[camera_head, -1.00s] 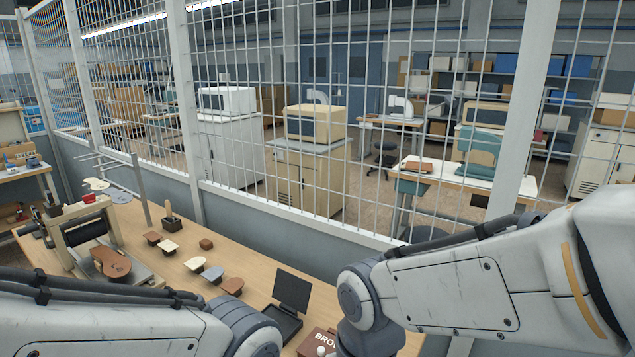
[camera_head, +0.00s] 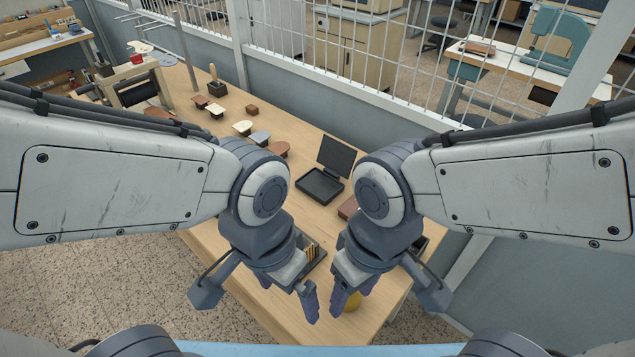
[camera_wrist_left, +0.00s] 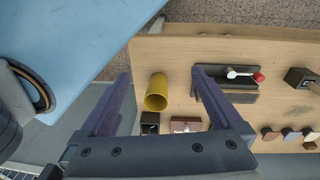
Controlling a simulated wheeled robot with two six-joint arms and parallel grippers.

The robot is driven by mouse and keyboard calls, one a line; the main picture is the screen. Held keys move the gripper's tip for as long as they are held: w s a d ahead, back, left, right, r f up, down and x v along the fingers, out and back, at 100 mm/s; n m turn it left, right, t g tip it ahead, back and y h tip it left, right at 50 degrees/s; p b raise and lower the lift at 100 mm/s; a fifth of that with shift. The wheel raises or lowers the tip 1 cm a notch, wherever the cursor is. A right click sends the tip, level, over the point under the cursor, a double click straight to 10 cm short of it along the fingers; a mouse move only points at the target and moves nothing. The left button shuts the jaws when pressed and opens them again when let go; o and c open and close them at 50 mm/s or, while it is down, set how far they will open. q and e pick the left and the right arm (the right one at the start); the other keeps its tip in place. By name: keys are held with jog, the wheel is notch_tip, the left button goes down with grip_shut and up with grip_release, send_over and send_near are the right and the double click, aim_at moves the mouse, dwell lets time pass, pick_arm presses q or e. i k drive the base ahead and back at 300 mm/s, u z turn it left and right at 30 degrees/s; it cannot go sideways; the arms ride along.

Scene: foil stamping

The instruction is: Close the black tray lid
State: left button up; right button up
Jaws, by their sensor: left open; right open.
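The black tray (camera_head: 318,187) stands on the wooden table in the head view. Its flat black lid (camera_head: 336,155) is raised, leaning up at the tray's back edge. My left gripper (camera_head: 287,290) hangs over the table's front part, nearer to me than the tray and apart from it. It is open and empty, and its fingers also show in the left wrist view (camera_wrist_left: 161,76). My right gripper (camera_head: 353,292) is open just right of it, also short of the tray. I cannot make out the lid in the left wrist view.
A yellow cylinder (camera_wrist_left: 156,93) stands below my grippers. A brown box (camera_head: 347,208) is right of the tray, partly behind my right arm. A dark holder (camera_wrist_left: 238,85) with a red-tipped tool lies nearby. Several small pieces (camera_head: 242,127) and a press (camera_head: 135,88) are at the left.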

aim_at(337, 157)
jog(key=z, duration=0.55)
jog(key=k, duration=1.3)
jog(key=z, duration=1.3)
jog(key=i, duration=1.35)
jog(key=u, duration=0.7)
jog(key=i, duration=0.45)
jog(key=u, duration=0.5)
